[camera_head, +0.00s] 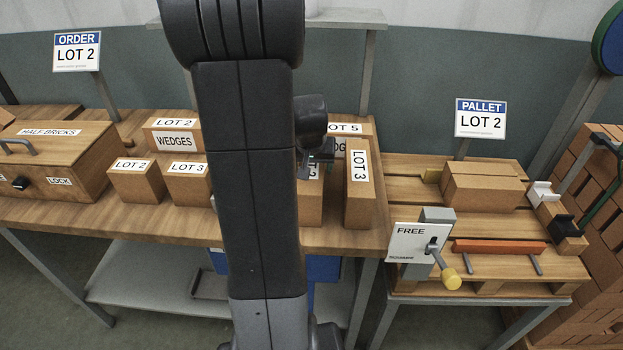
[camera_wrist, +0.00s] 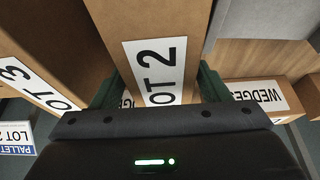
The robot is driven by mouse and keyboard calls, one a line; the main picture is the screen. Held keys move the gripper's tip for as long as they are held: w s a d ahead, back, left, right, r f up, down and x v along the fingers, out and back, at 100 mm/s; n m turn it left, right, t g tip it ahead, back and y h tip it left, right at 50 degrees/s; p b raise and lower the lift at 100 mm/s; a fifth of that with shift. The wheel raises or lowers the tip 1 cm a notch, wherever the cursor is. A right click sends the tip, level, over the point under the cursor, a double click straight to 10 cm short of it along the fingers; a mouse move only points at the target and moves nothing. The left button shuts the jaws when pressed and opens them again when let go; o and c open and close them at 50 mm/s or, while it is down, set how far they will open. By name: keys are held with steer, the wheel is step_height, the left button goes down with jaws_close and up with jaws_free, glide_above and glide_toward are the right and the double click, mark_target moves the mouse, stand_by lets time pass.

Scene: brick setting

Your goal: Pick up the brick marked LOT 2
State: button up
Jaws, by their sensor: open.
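A tan brick marked LOT 2 (camera_wrist: 120,25) stands between the two dark green fingers of my gripper (camera_wrist: 158,82) in the wrist view. The fingers are open, one on each side of it; whether they touch it I cannot tell. In the head view this brick (camera_head: 311,205) stands on the wooden table, partly hidden by my arm, and my gripper (camera_head: 318,158) is over its top. A shorter brick, also marked LOT 2 (camera_head: 136,185), sits further left on the table next to a LOT 3 brick (camera_head: 187,190).
A tall LOT 3 brick (camera_head: 360,205) stands close to the right of the gripped-around brick. WEDGES boxes (camera_head: 175,141) stand behind. A HALF BRICKS box (camera_head: 88,180) is at left. On the right, a pallet (camera_head: 480,269) holds bricks, with a FREE sign (camera_head: 406,240) in front.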

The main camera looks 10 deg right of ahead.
steer(key=shift+x, duration=1.4)
jaws_close()
steer(key=shift+w+r, duration=0.1)
